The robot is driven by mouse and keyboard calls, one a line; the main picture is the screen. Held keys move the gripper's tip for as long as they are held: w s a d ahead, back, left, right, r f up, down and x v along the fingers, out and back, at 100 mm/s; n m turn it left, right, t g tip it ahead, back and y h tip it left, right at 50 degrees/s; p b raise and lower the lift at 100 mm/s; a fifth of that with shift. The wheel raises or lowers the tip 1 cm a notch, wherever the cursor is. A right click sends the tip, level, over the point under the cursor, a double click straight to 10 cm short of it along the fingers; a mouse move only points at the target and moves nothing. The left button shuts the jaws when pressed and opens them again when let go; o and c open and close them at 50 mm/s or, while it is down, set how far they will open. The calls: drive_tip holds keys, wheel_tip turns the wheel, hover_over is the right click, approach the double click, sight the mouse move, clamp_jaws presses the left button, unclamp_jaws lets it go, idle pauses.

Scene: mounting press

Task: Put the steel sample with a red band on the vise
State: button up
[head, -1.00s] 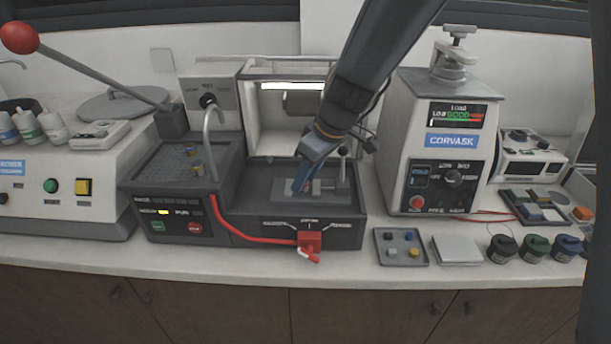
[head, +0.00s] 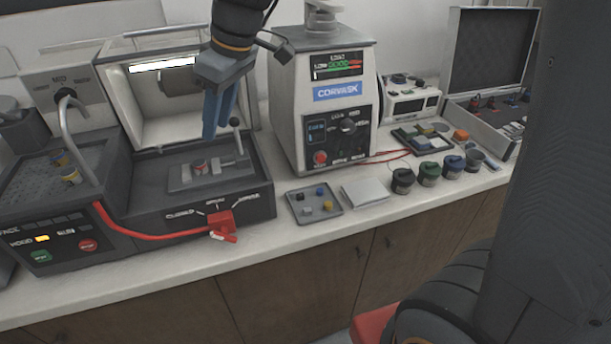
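The steel sample with a red band (head: 200,166) stands upright on the vise (head: 180,185), a grey plate with a small lever in the open bay of the dark machine. My gripper (head: 217,137), with two blue fingers pointing down, is above and just right of the sample in the picture, apart from it. The fingers show a narrow gap and hold nothing.
Two banded samples (head: 71,175) stand on the perforated deck at left, under a curved pipe. A red handle (head: 222,224) is at the machine's front. A small tray (head: 315,214) and the white CORVASK machine (head: 285,110) stand to the right.

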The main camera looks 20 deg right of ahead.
drive_tip(key=s+d+f+m+h, duration=0.1)
drive_tip(key=s+d+f+m, duration=0.4)
drive_tip(key=d, duration=0.5)
drive_tip(key=s+d+f+m+g+h, duration=0.1)
drive_tip(key=s+d+f+m+h, duration=0.1)
drive_tip(key=s+d+f+m, duration=0.4)
drive_tip(key=s+d+f, duration=0.2)
drive_tip(key=d+f, duration=0.1)
drive_tip(key=d, duration=0.1)
drive_tip(key=shift+s+f+h, duration=0.2)
drive_tip(key=shift+f+h, duration=0.1)
